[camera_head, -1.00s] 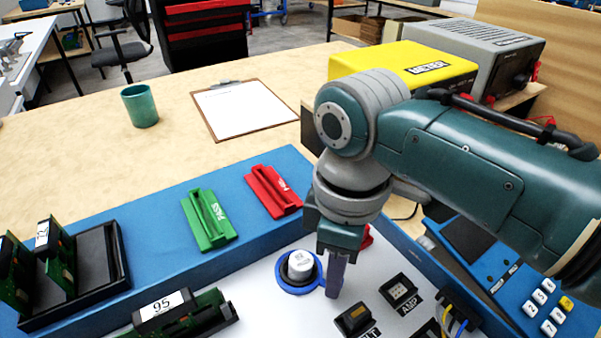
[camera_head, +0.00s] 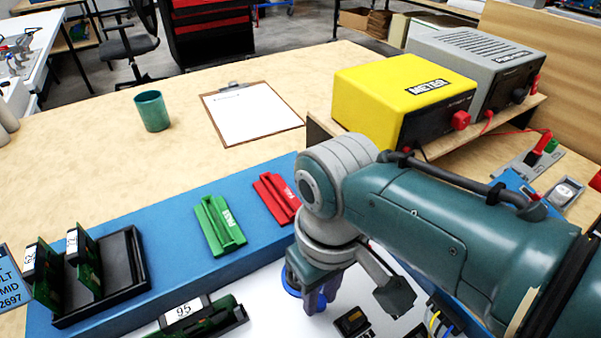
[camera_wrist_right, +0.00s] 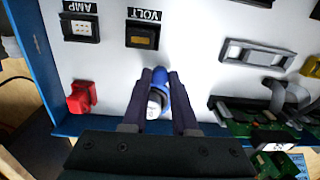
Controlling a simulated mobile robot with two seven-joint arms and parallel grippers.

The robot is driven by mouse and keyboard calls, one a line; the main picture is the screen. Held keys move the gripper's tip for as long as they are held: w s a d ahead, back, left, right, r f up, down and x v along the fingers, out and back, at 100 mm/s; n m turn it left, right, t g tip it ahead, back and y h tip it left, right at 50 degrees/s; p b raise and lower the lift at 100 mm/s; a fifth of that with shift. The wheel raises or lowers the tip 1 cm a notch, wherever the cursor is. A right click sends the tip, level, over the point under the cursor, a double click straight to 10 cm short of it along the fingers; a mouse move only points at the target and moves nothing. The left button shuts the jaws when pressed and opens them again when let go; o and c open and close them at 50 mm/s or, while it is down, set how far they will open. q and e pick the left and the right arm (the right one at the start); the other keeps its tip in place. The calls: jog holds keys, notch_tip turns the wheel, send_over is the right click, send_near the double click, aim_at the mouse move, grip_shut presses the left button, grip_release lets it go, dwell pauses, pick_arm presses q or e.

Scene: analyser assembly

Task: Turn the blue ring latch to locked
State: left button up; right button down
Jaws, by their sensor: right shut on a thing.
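The blue ring latch (camera_head: 291,284) shows as a blue edge beside my right gripper (camera_head: 314,300) on the white panel in the head view. Most of the ring is hidden behind the gripper there. In the right wrist view, the two dark fingers of my right gripper (camera_wrist_right: 162,80) stand on either side of the ring (camera_wrist_right: 164,88) and are shut on it. A white cylindrical part (camera_wrist_right: 155,105) shows between the fingers with the blue ring. The ring's locked or unlocked marking cannot be read. My left gripper is not in view.
A black rack (camera_head: 125,270) with circuit boards stands at left.

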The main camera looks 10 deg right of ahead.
jog(key=shift+a+m, duration=0.6)
jog(key=shift+m, duration=0.6)
jog(key=shift+a+m, duration=0.4)
jog(key=shift+m, duration=0.7)
jog(key=c, duration=0.7)
grip_release()
jog(key=shift+a, duration=0.1)
jog(key=shift+r+p, duration=0.1)
jog(key=shift+p, duration=0.2)
